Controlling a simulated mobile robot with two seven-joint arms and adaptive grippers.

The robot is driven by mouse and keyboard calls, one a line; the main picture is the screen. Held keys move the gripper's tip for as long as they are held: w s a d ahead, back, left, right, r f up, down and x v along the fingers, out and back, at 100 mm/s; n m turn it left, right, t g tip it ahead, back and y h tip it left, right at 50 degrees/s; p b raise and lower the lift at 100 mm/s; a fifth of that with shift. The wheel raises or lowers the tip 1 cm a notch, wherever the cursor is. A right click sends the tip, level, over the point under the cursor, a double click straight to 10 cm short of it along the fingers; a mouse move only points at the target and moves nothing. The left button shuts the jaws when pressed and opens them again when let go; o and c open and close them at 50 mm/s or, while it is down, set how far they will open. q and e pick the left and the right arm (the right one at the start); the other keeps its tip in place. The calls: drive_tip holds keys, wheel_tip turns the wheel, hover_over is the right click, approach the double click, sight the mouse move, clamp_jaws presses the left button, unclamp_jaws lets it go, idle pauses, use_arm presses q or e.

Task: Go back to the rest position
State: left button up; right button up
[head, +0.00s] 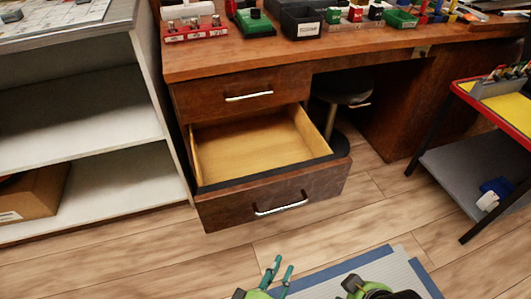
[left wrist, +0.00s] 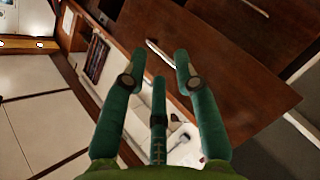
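My left gripper (head: 283,266) is low in the middle of the head view, its teal fingers pointing up and standing apart. In the left wrist view its fingers (left wrist: 160,75) are spread with nothing between them, so it is open and empty. A green and black part of my body (head: 375,289) shows at the bottom edge, right of it; I cannot make out fingers there. The wooden desk's lower drawer (head: 258,148) is pulled out and looks empty. The left gripper appears clear of its front and handle (head: 281,204).
The upper drawer (head: 245,95) is shut. A white shelf unit (head: 85,110) stands left and a stool (head: 342,90) under the desk. A red-edged cart (head: 470,150) stands right. The desktop holds several bins and breakers. Wooden floor (head: 130,262) is open in front; a blue-edged mat (head: 325,275) lies there.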

use_arm(q)
drive_tip(key=s+a+m+g+y, duration=0.2)
drive_tip(key=a+m+g, duration=0.1)
drive_tip(key=a, duration=0.5)
drive_tip(key=s+a+r+m+g+y, duration=0.1)
drive_tip(key=s+a+m+g+y, duration=0.25)
drive_tip(key=a, duration=0.35)
drive_tip(key=s+a+m+g+y, duration=0.15)
drive_tip(key=a+g, duration=0.25)
drive_tip(key=a, duration=0.4)
drive_tip(key=s+f+g+p, duration=0.3)
drive_tip(key=f+p, duration=0.6)
drive_tip(key=p, duration=0.9)
use_arm(e)
drive_tip(key=s+f+g, duration=0.2)
drive_tip(key=s+f, duration=0.2)
drive_tip(key=f, duration=0.5)
use_arm(q)
drive_tip(key=s+a+m+p, duration=0.1)
drive_tip(key=s+a+p, duration=0.1)
drive_tip(key=s+p, duration=0.8)
drive_tip(key=s, duration=0.5)
drive_tip(key=shift+s+a+p, duration=0.15)
drive_tip(key=shift+s+p, duration=0.15)
drive_tip(key=shift+p, duration=0.05)
use_arm(e)
drive_tip(key=s+d+g, duration=0.1)
drive_tip(key=s+d, duration=0.2)
drive_tip(key=s, duration=1.2)
